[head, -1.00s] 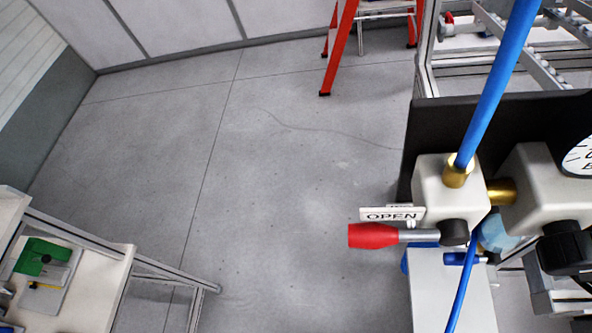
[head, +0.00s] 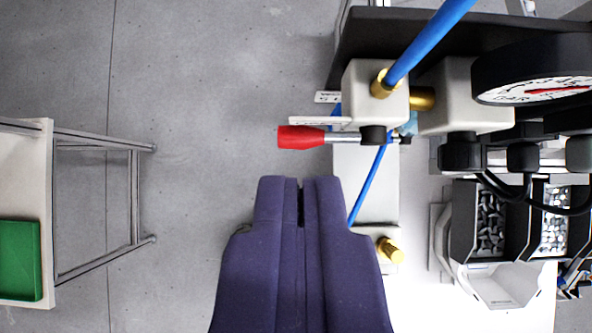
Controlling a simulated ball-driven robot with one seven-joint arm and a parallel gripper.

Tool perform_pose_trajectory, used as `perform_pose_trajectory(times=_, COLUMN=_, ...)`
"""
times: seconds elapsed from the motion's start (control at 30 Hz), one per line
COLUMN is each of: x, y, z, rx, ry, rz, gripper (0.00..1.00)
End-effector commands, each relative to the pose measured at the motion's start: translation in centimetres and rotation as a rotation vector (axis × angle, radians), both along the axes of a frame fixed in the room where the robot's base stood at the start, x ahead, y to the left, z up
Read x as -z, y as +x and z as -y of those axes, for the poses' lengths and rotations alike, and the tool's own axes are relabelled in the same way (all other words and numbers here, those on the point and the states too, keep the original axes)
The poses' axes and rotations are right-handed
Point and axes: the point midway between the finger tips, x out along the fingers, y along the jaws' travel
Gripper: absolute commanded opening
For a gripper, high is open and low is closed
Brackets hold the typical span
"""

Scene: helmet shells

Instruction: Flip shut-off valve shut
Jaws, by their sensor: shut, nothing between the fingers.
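The shut-off valve (head: 373,95) is a pale block with a brass fitting and a blue hose entering its top. Its lever has a red grip (head: 301,137) and a metal shaft that points left from a dark pivot (head: 372,135). A white label plate (head: 320,121) sits just above the lever; its lettering is not readable at this angle. My gripper (head: 300,183) is dark blue, shut and empty. Its fingertips are below the red grip in the picture, apart from it by a small gap.
A pressure gauge (head: 533,82) and black knobs are right of the valve. Bins of small metal parts (head: 490,222) stand at lower right. A table with a green tray (head: 20,260) is at the left. Open floor lies between.

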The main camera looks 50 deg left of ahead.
Motion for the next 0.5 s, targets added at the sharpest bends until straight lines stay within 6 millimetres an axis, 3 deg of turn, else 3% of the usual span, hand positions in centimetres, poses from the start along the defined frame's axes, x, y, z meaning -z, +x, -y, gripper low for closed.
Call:
perform_pose_trajectory(times=0.43, x=7.4, y=4.1, z=-2.8, rx=0.0, ry=-0.001, rz=-0.003, gripper=0.0)
perform_pose_trajectory(times=0.5, x=8.6, y=4.0, z=-2.7, rx=0.001, ry=0.0, rz=-0.004, gripper=0.0)
